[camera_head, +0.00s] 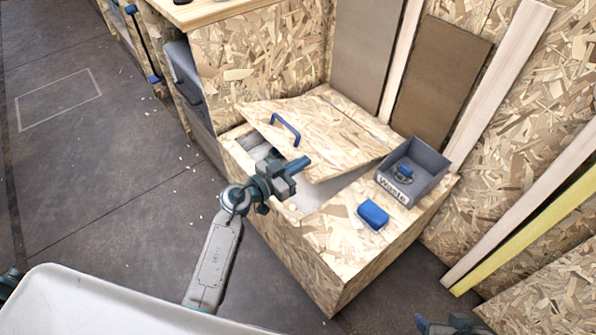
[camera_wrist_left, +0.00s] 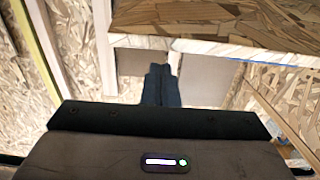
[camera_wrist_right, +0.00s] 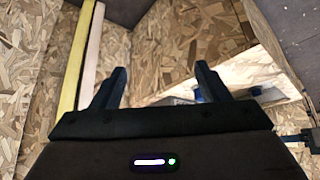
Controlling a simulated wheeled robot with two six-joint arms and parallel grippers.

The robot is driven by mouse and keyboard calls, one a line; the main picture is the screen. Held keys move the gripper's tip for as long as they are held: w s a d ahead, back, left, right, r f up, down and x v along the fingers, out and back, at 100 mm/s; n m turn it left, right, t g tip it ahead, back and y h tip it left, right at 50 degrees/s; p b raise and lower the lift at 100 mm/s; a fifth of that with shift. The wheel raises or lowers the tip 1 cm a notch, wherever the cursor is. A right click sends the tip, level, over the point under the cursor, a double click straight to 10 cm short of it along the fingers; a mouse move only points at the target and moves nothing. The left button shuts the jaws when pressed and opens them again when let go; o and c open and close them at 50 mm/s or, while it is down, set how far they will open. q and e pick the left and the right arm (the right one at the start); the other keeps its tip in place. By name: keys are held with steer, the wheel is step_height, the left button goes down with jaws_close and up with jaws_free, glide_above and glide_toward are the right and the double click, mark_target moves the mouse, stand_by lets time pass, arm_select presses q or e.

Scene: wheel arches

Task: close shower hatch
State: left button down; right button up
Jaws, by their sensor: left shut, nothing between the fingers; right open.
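The hatch lid (camera_head: 315,135) is a chipboard panel with a blue handle (camera_head: 285,129) on top of a low chipboard box (camera_head: 345,262). The lid is raised at its near edge and tilted, leaving a gap over a pale interior (camera_head: 330,191). My left gripper (camera_head: 300,165) is shut and empty beside the lid's raised near edge, over the opening; I cannot tell whether it touches the lid. In the left wrist view its closed fingers (camera_wrist_left: 162,85) point towards a chipboard edge. My right gripper (camera_wrist_right: 158,85) is open and empty, low at the right, away from the lid.
A grey bin (camera_head: 413,171) labelled Waste stands on the box's right side, close to the lid. A blue block (camera_head: 373,215) lies in front of it. Pale wall studs (camera_head: 500,75) and a yellow strip (camera_head: 530,232) are at the right.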

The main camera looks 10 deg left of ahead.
arm_select(q)
steer(key=shift+s+a+f, duration=0.2)
steer(key=shift+s+f, duration=0.05)
steer(key=shift+f, duration=0.45)
arm_select(e)
steer(key=shift+w+a+f+t, duration=0.3)
steer(key=shift+a+f+t, duration=0.05)
steer(key=shift+t, duration=0.15)
